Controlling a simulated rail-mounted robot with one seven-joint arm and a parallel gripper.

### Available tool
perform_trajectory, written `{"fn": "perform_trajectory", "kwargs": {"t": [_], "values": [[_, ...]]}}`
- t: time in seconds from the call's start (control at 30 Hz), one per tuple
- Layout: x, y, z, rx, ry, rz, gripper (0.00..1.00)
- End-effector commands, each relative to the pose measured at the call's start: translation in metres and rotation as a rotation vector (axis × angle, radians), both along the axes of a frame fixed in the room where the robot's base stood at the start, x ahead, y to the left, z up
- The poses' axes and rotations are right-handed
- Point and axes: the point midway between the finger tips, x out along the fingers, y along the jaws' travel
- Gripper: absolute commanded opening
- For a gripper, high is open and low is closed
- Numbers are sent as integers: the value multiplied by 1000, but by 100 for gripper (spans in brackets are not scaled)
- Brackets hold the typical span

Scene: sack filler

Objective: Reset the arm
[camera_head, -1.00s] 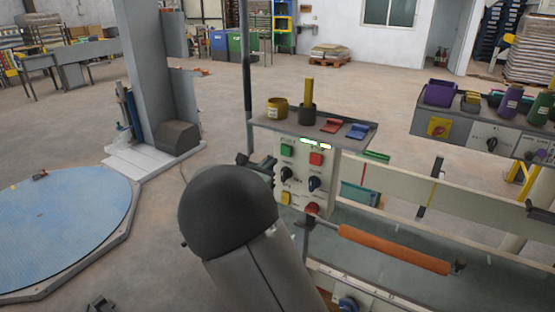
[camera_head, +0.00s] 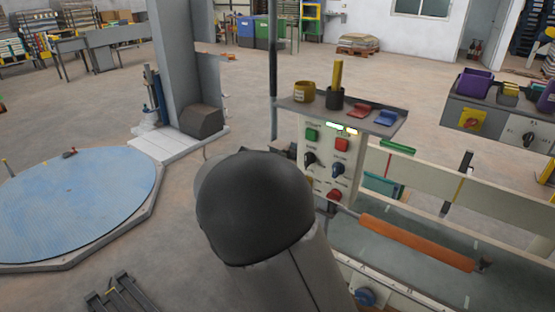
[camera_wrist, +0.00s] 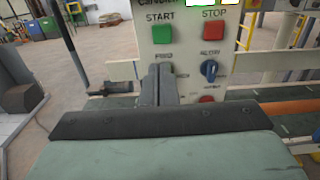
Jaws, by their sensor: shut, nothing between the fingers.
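My gripper (camera_wrist: 160,72) shows in the wrist view as two grey fingers pressed together, empty. It is in front of the control panel (camera_head: 325,175), below the green START button (camera_wrist: 163,35) and left of the blue selector knob (camera_wrist: 209,69). The fingers hide the left part of the panel below START; I cannot tell whether they touch it. The red STOP button (camera_wrist: 214,34) is clear of the fingers. In the head view my arm's dark rounded link covers the panel's lower left and most of my gripper.
A shelf (camera_head: 388,129) on the panel holds a yellow pot (camera_head: 304,91), a dark cup (camera_head: 336,98) and red and blue pieces. A round blue platform (camera_head: 75,205) and open floor are on the left.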

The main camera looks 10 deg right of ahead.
Motion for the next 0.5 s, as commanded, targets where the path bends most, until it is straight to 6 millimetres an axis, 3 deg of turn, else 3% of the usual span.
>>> {"fn": "perform_trajectory", "kwargs": {"t": [0.17,0.27,0.37,0.47,0.5], "values": [[0,0,0,0,0,0,0],[-11,-22,-4,79,1,-59,0],[-41,-65,-15,268,-7,-199,0],[-94,-113,-34,549,-41,-417,0],[-120,-128,-43,675,-67,-519,0]]}}
